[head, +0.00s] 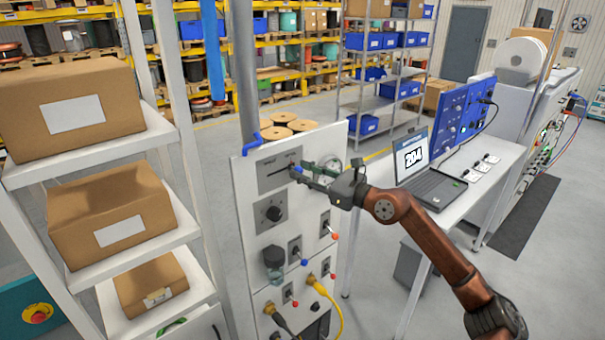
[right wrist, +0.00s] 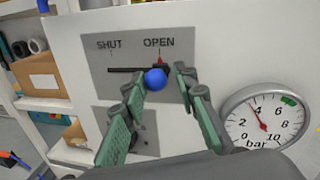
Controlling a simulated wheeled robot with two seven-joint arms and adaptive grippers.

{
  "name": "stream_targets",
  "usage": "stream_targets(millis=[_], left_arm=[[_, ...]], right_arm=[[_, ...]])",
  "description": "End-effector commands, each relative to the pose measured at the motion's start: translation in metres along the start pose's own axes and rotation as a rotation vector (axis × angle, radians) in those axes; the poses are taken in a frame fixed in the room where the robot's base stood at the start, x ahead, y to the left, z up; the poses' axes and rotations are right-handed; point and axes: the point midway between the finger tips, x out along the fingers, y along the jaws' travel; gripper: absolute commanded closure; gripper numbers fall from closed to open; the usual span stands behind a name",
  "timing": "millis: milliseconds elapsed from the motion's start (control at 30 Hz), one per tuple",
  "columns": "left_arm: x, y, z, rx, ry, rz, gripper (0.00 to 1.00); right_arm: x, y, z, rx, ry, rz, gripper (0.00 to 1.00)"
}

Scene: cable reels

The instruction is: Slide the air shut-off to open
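The air shut-off is a grey plate (right wrist: 100,55) marked SHUT at left and OPEN at right, with a dark horizontal slot. Its blue knob (right wrist: 155,79) sits toward the slot's right end, below the word OPEN and close to a red mark (right wrist: 159,60). The plate (head: 270,176) is at the top of a white panel in the head view, the knob (head: 298,169) at its right. My right gripper (right wrist: 162,83) is open, its green fingers on either side of the knob. The left finger is close to it; a gap shows at the right one. My left gripper is out of view.
A pressure gauge (right wrist: 266,117) is right of the plate, its needle near 4 bar. Below the plate are a round dial (head: 273,214), levers and hoses. Shelves with cardboard boxes (head: 110,212) stand left. A table with a laptop (head: 430,181) is at right.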

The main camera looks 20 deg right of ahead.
Motion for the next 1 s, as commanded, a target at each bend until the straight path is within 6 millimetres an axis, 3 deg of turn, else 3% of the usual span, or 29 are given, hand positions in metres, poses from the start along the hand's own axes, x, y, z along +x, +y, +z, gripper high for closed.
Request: stream_targets(millis=[133,467,567,1000], left_arm=[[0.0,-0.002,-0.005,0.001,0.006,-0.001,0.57],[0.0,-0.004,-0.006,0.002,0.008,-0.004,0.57],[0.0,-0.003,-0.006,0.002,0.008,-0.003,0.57],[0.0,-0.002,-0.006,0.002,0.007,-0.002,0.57]], right_arm=[[0.001,0.0,0.0,0.0,0.0,0.001,0.63],[-0.003,0.002,0.0,0.0,0.0,0.003,0.63],[-0.014,0.001,-0.001,0.0,0.0,0.002,0.63],[-0.099,0.0,-0.002,0.001,0.003,0.001,0.63]])
